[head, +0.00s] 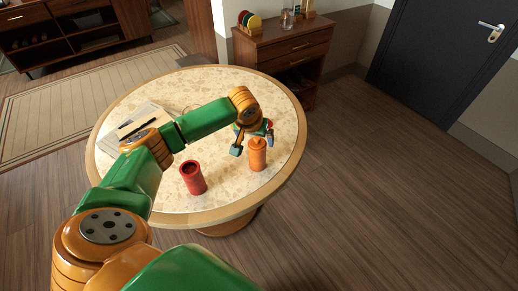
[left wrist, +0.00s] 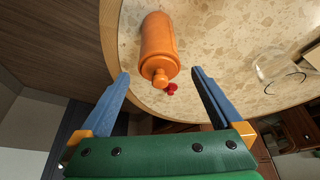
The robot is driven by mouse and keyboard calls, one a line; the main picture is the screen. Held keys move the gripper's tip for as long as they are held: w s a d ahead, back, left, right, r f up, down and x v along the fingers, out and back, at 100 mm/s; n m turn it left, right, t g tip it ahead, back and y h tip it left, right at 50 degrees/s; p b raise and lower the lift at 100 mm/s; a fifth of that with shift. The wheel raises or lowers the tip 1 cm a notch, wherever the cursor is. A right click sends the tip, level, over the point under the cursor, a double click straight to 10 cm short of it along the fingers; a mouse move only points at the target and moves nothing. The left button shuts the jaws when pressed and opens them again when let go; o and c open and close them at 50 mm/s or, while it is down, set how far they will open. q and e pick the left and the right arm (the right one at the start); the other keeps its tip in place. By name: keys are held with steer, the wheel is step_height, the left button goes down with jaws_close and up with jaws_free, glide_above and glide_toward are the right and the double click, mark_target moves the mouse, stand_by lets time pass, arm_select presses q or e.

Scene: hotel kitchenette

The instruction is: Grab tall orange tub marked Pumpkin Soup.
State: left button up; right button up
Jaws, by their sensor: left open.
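The tall orange tub (head: 257,157) stands on the round table near its right edge, with a narrow knob on top. In the left wrist view the orange tub (left wrist: 157,40) shows its knob between my finger tips, its body beyond them. No marking is readable on it. My left gripper (head: 253,144) is open at the top of the tub; its blue fingers (left wrist: 160,73) lie on either side, with gaps and no visible grip. My right gripper is not in view.
A red open-topped cylinder (head: 192,178) stands left of the tub. A clear glass (left wrist: 270,65) and a small red thing (left wrist: 171,89) are near the tub. A pale tray or book (head: 138,122) with a dark pen lies at the table's left. A wooden cabinet (head: 285,52) stands behind.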

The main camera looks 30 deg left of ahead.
mark_target(257, 139)
arm_select(q)
steer(key=shift+x, duration=1.25)
steer(key=shift+w+f, duration=0.3)
steer(key=shift+w, duration=0.1)
steer(key=shift+s+r, duration=0.2)
steer(key=shift+s, duration=0.05)
steer(key=c, duration=0.9)
steer(key=shift+w, duration=0.1)
jaws_close()
